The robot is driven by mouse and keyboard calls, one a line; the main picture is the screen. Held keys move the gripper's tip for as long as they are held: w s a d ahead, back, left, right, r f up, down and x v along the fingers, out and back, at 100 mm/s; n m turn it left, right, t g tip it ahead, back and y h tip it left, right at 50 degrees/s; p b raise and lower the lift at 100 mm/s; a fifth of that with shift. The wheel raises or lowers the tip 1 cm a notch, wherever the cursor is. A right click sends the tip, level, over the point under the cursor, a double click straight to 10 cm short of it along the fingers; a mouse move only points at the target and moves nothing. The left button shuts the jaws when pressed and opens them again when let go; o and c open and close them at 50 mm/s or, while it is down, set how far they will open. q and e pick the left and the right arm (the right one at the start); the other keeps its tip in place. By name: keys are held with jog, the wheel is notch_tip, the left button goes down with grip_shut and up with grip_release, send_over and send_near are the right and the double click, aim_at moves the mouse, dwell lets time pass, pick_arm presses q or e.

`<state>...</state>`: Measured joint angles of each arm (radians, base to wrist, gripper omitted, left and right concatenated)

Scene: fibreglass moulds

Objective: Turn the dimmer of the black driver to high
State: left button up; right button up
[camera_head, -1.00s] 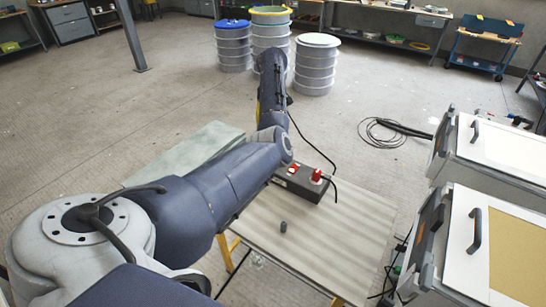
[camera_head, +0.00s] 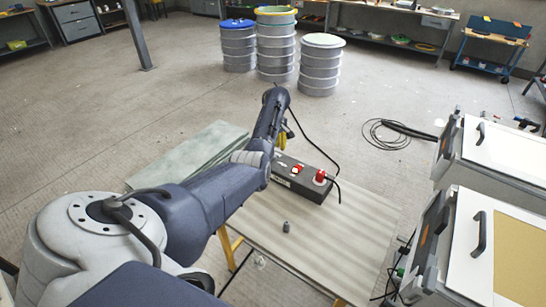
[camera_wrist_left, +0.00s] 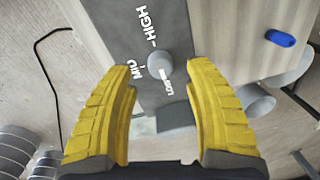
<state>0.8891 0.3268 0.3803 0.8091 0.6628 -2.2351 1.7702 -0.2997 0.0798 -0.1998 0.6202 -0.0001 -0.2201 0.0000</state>
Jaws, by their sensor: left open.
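The black driver (camera_head: 307,183) is a long dark box at the back of the table, with red parts on top. In the left wrist view its dark face (camera_wrist_left: 120,22) carries the white words MID, HIGH and LOW around a round grey dimmer knob (camera_wrist_left: 159,64). LOW is partly covered. I cannot tell for certain where the knob points. My left gripper (camera_head: 282,141) is by the driver's far left end. In the left wrist view its yellow fingers (camera_wrist_left: 158,72) are open, one on each side of the knob, with gaps. My right gripper is out of view.
A small dark cylinder (camera_head: 286,227) stands on the striped table (camera_head: 330,240). A black cable runs from the driver to the floor. Pale sheets (camera_head: 190,152) lie left of the table. Grey cases (camera_head: 480,220) stand to the right, and drums (camera_head: 321,65) behind.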

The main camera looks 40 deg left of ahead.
pick_arm(q)
jog(key=shift+s+f, duration=0.1)
jog(key=shift+f, duration=1.8)
jog(key=shift+c, duration=0.4)
grip_shut()
